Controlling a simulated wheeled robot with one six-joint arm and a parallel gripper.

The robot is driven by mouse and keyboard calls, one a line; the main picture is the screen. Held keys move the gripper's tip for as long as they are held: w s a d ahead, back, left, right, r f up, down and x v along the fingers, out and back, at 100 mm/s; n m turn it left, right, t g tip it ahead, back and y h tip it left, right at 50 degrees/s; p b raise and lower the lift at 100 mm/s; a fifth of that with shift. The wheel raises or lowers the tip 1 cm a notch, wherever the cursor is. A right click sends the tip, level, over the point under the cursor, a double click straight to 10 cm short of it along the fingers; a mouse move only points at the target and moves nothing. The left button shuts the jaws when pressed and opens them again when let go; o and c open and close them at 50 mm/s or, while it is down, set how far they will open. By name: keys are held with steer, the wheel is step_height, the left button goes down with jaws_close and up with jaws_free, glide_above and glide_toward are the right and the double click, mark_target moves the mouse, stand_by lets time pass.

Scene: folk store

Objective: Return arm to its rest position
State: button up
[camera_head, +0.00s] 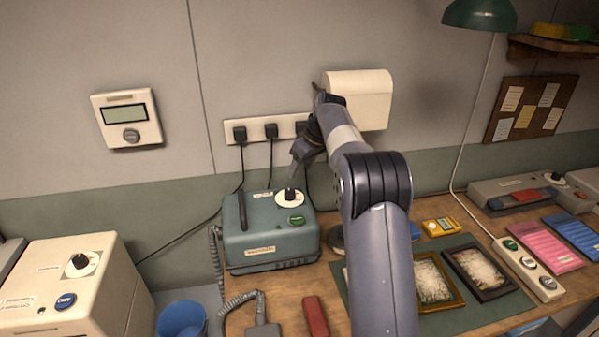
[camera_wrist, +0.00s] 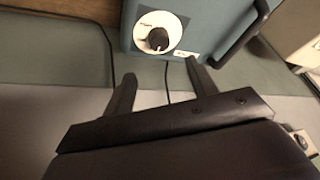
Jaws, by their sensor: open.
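My gripper (camera_head: 297,157) is at the end of my raised arm, in front of the wall and a little above the teal box with a knob (camera_head: 270,240). In the wrist view my gripper (camera_wrist: 160,78) shows two dark fingers spread apart with nothing between them. The teal box (camera_wrist: 203,22) shows upside down beyond the fingertips, with its black knob on a white dial. The fingers look apart from the box. My arm runs from the bottom of the head view up to the gripper and hides part of the table.
A power strip (camera_head: 256,129) with plugs and a cream wall box (camera_head: 360,98) are close behind the gripper. The wooden table (camera_head: 289,291) holds framed pictures, a red bar (camera_head: 315,316) and a white button panel (camera_head: 527,267). A green lamp (camera_head: 479,14) hangs at the upper right.

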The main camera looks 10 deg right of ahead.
mark_target(290, 191)
steer(key=p+x, duration=0.2)
steer(key=x, duration=0.8)
steer(key=shift+f, duration=0.1)
steer(key=shift+w+a+f, duration=0.1)
steer(key=shift+w+f, duration=0.05)
steer(key=shift+f, duration=0.15)
steer(key=shift+m, duration=0.3)
